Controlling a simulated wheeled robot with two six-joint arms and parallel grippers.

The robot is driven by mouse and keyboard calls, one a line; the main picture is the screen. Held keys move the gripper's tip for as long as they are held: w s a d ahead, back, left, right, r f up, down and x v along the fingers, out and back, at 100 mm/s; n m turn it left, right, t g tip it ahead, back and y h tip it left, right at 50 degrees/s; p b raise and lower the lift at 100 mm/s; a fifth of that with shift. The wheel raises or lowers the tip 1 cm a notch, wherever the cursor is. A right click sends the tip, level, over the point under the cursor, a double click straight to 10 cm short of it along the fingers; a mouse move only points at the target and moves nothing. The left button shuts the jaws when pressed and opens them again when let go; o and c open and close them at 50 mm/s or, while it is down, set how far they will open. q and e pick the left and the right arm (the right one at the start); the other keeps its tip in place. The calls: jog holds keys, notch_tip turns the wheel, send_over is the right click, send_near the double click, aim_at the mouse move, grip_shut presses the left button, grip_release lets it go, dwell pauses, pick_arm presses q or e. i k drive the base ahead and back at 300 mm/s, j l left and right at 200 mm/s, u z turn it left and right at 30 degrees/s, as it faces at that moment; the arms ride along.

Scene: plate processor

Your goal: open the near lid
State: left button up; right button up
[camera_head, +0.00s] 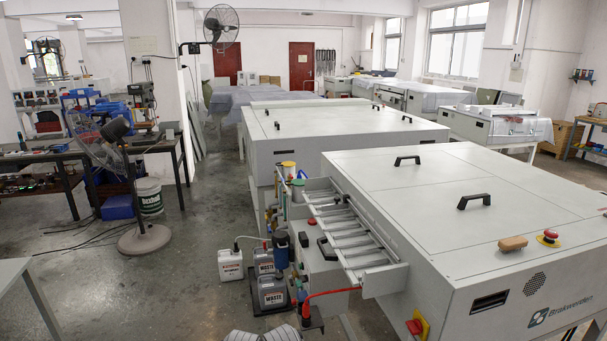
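The near machine is a large white-grey box at the right, marked Brakwenden. Its flat top carries the near lid (400,205), which lies shut, flush with the top. A black handle (474,201) stands on the lid towards the front, and another black handle (407,160) stands farther back. Neither gripper can be made out. A pale ribbed shape at the bottom edge is cut off, and I cannot tell what it is.
Waste containers (271,291) stand on the floor. A second machine (335,128) is behind. The left floor has open room.

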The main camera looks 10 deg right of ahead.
aim_at(441, 218)
jog(key=z, duration=1.4)
jog(key=i+l, duration=0.1)
jog(key=i+l+z, duration=0.1)
jog(key=l, duration=0.25)
